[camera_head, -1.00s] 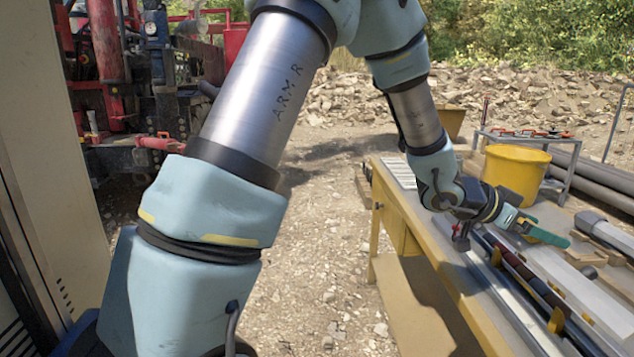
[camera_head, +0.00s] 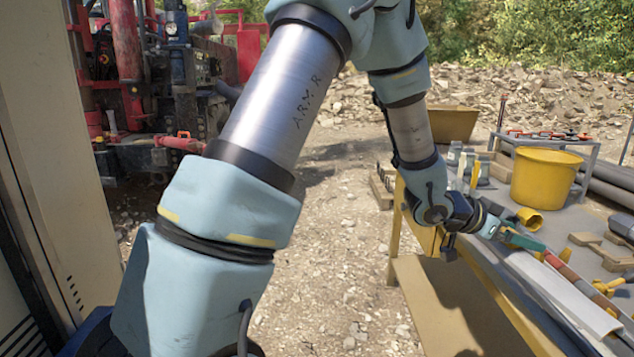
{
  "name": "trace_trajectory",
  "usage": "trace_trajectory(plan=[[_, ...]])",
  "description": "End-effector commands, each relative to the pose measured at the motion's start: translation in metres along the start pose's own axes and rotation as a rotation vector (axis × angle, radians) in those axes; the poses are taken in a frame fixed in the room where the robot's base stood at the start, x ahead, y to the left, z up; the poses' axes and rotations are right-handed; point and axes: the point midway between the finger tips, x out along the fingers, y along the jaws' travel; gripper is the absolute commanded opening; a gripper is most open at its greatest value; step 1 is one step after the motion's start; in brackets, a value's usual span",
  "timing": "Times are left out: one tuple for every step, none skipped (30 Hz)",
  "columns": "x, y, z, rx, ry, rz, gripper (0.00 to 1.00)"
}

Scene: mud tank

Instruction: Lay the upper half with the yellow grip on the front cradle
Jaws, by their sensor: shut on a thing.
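My gripper (camera_head: 520,240), with green fingers, is low over the bench at the right. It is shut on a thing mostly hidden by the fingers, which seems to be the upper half. A long pale half-round piece (camera_head: 562,293) runs from just below the fingers towards the lower right, with yellow near its near end. I cannot tell whether it touches the fingers. A thinner red and grey rod (camera_head: 572,277) lies beside it on the right. The yellow grip and the front cradle cannot be made out clearly.
The bench (camera_head: 402,225) has a yellow frame. A yellow bucket (camera_head: 545,180) stands on it beyond my gripper, with a yellow ring-like piece (camera_head: 529,219) between them. Small pots (camera_head: 478,172) stand at the far end.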

Motion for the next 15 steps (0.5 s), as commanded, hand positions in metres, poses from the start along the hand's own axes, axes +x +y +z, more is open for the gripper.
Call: trace_trajectory(plan=[[-0.002,-0.009,0.007,-0.012,0.0,-0.025,0.0],[-0.004,-0.015,0.011,-0.019,0.0,-0.042,0.0],[-0.006,-0.021,0.018,-0.027,-0.001,-0.063,0.0],[-0.008,-0.028,0.024,-0.036,-0.001,-0.082,0.0],[-0.01,-0.035,0.029,-0.046,-0.001,-0.103,0.0],[-0.013,-0.043,0.035,-0.054,-0.001,-0.129,0.0],[-0.017,-0.051,0.043,-0.066,-0.002,-0.153,0.0],[-0.02,-0.059,0.05,-0.076,-0.002,-0.178,0.0],[-0.025,-0.07,0.06,-0.091,-0.003,-0.215,0.0],[-0.03,-0.08,0.07,-0.106,-0.004,-0.247,0.0],[-0.035,-0.089,0.079,-0.117,-0.004,-0.28,0.0],[-0.043,-0.103,0.094,-0.139,-0.005,-0.329,0.0],[-0.05,-0.114,0.105,-0.154,-0.006,-0.367,0.0],[-0.057,-0.124,0.116,-0.171,-0.007,-0.405,0.0],[-0.068,-0.137,0.131,-0.191,-0.006,-0.457,0.0]])
